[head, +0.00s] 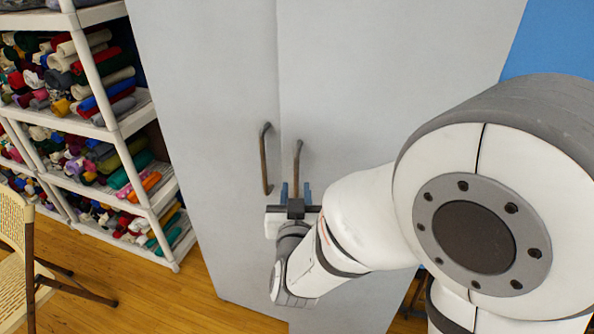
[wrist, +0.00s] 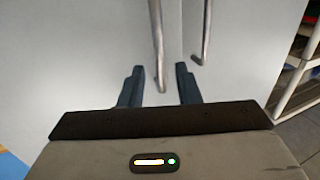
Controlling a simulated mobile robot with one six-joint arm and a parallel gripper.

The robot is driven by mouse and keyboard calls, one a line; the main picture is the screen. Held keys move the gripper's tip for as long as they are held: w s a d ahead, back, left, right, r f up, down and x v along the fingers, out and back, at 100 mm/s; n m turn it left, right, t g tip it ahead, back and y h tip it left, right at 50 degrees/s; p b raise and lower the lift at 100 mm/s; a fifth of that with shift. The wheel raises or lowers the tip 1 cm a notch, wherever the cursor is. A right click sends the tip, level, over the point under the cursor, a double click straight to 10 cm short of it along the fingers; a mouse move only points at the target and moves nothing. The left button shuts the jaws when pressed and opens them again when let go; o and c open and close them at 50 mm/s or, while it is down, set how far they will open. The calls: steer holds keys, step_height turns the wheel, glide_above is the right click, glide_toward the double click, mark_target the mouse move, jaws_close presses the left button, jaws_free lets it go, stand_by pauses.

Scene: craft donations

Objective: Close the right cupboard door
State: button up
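The right cupboard door (head: 385,80) is a plain pale grey panel, partly hidden behind my arm in the head view. It looks flush or nearly flush with the left door (head: 205,90); I cannot tell whether a small gap remains. Its brown bar handle (head: 297,160) stands near the seam and also shows in the wrist view (wrist: 157,40). My gripper (head: 296,190) is open at the handle's lower end, its two dark blue fingers apart. In the wrist view the handle's end appears between the fingertips (wrist: 160,72); I see no clear contact.
The left door's handle (head: 265,158) is close beside the right one. A white shelf rack (head: 110,133) with fabric rolls stands left of the cupboard. A folding chair (head: 18,250) is at lower left. Wooden floor (head: 150,295) lies open between them.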

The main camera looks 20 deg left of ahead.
mark_target(297, 176)
steer(key=p+x, duration=0.1)
steer(key=x, duration=0.5)
steer(key=shift+w, duration=0.25)
jaws_close()
